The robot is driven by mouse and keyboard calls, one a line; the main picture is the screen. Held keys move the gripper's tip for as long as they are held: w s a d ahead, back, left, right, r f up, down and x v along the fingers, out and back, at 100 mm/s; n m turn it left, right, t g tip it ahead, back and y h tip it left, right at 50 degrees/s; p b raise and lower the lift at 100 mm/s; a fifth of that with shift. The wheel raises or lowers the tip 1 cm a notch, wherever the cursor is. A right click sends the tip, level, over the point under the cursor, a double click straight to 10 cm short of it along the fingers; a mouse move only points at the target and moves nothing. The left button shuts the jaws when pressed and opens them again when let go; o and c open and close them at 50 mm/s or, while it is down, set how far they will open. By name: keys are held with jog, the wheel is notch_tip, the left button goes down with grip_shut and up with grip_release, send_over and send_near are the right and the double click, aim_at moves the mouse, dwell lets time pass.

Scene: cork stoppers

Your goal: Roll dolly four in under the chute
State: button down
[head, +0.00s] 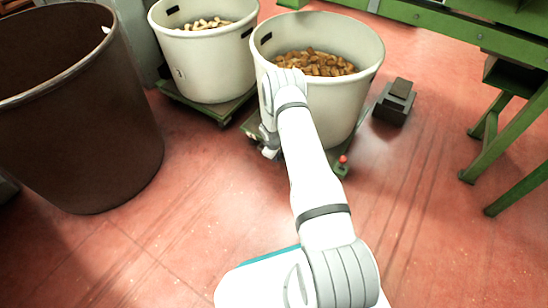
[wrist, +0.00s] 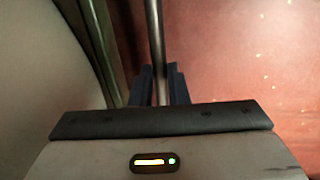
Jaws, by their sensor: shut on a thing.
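A cream tub (head: 340,105) full of brown corks (head: 318,64) stands on a low green dolly (head: 338,185), partly hidden behind my arm. A red knob (head: 343,158) shows at the dolly's near corner. No number is readable on it. My gripper (head: 268,150) is low at the tub's near left side. In the wrist view its dark fingers (wrist: 160,85) are shut on a thin metal bar (wrist: 156,40), which looks like the dolly's handle. The tub wall (wrist: 40,60) and the green dolly edge (wrist: 108,45) lie left of the bar. I cannot make out the chute's mouth.
A second cream tub (head: 205,62) with paler corks stands on another green dolly (head: 200,105), close at the left. A big brown bin (head: 90,140) stands at far left. A dark block (head: 394,103) lies right of the tub. Green machine legs (head: 490,140) stand right. Near floor is clear.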

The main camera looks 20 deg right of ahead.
jog(key=shift+w+d+r, duration=0.15)
jog(key=shift+w+d, duration=0.1)
jog(key=shift+d, duration=0.2)
jog(key=c, duration=1.8)
grip_release()
jog(key=o, duration=0.3)
jog(key=shift+o, duration=0.5)
jog(key=shift+s+a, duration=0.1)
jog(key=shift+a, duration=0.1)
notch_tip(320, 180, up, 7)
jog(key=s+a+p, duration=0.1)
jog(key=p, duration=0.2)
jog(key=shift+r, duration=0.2)
jog(key=shift+a, duration=0.1)
